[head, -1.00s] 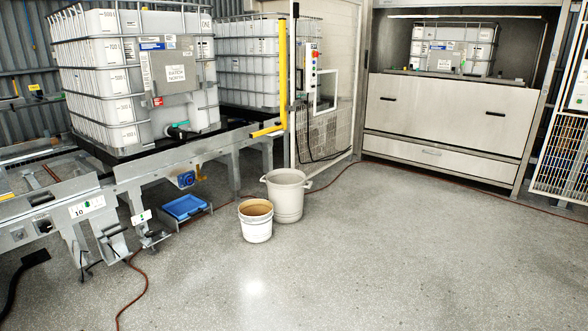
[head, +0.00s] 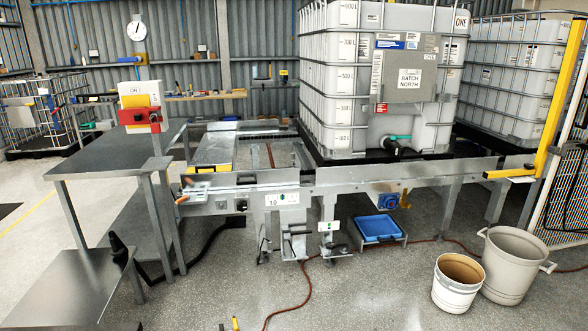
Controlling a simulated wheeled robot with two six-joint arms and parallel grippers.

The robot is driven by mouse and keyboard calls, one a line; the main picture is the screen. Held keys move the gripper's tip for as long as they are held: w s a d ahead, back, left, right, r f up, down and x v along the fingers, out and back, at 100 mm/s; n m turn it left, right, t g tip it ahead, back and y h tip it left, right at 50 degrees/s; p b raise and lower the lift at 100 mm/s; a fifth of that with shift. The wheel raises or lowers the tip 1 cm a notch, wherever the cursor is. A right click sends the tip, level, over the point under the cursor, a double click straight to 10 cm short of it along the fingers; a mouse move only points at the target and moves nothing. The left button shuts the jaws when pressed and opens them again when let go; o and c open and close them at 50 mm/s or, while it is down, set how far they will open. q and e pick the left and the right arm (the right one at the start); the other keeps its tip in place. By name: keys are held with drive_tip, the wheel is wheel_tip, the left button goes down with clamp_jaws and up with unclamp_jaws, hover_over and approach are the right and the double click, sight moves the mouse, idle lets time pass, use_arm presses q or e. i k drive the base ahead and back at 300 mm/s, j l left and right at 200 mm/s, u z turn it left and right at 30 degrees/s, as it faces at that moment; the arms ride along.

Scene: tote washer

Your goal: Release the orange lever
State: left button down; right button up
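A small orange handle (head: 182,200) shows at the left front corner of the metal conveyor frame (head: 262,188), beside a light metal bar. It looks like the orange lever, but it is small and its exact position is hard to tell.
A grey table (head: 105,155) and a lower bench (head: 70,288) stand left, near a red switch box (head: 140,118). A white tank (head: 330,90) sits on the conveyor. A blue tray (head: 380,228) and two buckets (head: 457,290) (head: 512,270) stand in front. Floor at front centre is mostly clear.

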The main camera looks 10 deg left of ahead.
sight(186, 197)
drive_tip(key=i+j, duration=0.1)
drive_tip(key=i, duration=0.45)
drive_tip(key=i+j, duration=0.1)
drive_tip(key=i, duration=0.45)
drive_tip(key=i+j, duration=0.1)
drive_tip(key=i, duration=0.45)
drive_tip(key=i+u, duration=0.1)
drive_tip(key=i, duration=0.35)
drive_tip(key=i+l+u, duration=0.1)
drive_tip(key=i, duration=0.35)
drive_tip(key=i+l+u, duration=0.1)
drive_tip(key=i, duration=0.3)
drive_tip(key=i+l, duration=0.3)
drive_tip(key=i, duration=0.15)
drive_tip(key=i+j+u, duration=0.15)
drive_tip(key=i+u, duration=0.7)
drive_tip(key=i+l+u, duration=0.2)
drive_tip(key=i+u, duration=0.25)
drive_tip(key=i, duration=0.05)
